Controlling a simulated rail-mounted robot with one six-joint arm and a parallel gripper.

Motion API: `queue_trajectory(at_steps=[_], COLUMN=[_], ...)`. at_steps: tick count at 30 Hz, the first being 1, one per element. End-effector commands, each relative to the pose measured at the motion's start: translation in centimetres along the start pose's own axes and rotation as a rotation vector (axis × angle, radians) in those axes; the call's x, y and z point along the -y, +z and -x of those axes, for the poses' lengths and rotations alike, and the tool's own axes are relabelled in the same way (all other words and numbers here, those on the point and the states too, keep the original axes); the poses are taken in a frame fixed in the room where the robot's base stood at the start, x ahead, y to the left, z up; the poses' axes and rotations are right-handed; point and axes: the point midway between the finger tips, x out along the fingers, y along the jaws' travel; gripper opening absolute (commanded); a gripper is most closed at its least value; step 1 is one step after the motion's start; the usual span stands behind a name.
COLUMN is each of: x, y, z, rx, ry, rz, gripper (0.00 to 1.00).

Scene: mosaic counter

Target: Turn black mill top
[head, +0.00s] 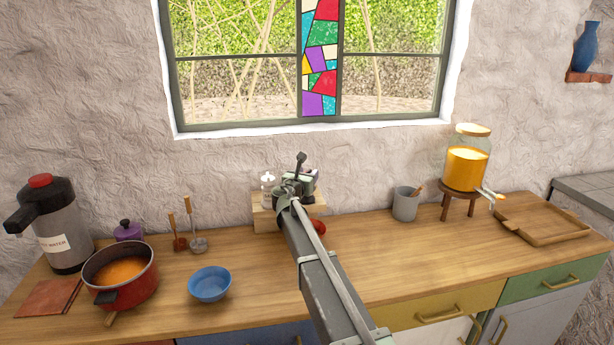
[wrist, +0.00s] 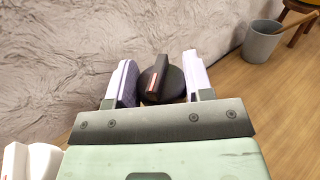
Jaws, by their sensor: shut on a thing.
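The black mill top (wrist: 158,84) shows in the wrist view as a round dark cap with a raised ridge and a small reddish mark. My gripper (wrist: 160,72) is shut on it, with one pale jaw on each side. In the head view my gripper (head: 298,186) is over the small wooden stand (head: 262,220) by the wall, and my arm hides most of the black mill there. The mill's body is hidden in the wrist view.
A pale mill (head: 267,186) stands on the stand left of my gripper. A grey cup (head: 405,204) and a juice dispenser (head: 466,165) are to the right. A blue bowl (head: 209,284) and a red pot (head: 121,281) are left.

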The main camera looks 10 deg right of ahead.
Motion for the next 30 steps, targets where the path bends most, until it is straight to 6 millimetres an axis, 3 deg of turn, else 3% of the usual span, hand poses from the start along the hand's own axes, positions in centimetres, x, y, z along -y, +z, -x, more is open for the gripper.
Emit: queue_trajectory(at_steps=[15,30], x=[-0.18,-0.04], y=[0.01,0.00], z=[-0.07,-0.01], rx=[0.000,0.000], ry=[-0.331,-0.383], rz=[0.000,0.000], gripper=[0.24,0.24])
